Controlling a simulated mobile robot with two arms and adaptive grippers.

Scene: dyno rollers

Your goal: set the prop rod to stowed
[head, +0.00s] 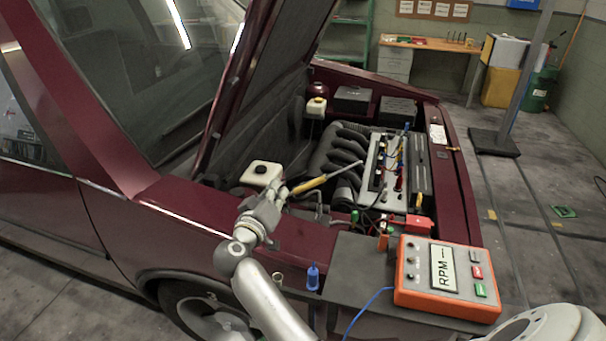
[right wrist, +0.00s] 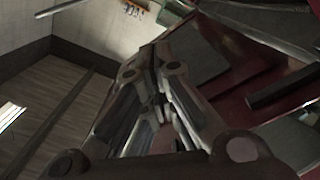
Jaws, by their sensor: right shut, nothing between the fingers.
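The prop rod (head: 309,184), a thin metal rod with a yellow grip, slants low over the near side of the engine bay. Its far end points right, toward the engine. The dark red hood (head: 226,95) stands raised at the left. My right gripper (head: 275,189) is at the near fender, close to the rod's left end; I cannot tell whether they touch. In the right wrist view, the right gripper's fingers (right wrist: 157,92) are closed together with nothing between them. My left gripper is not in view.
A workbench (head: 430,43) stands far back. Open floor lies right of the car.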

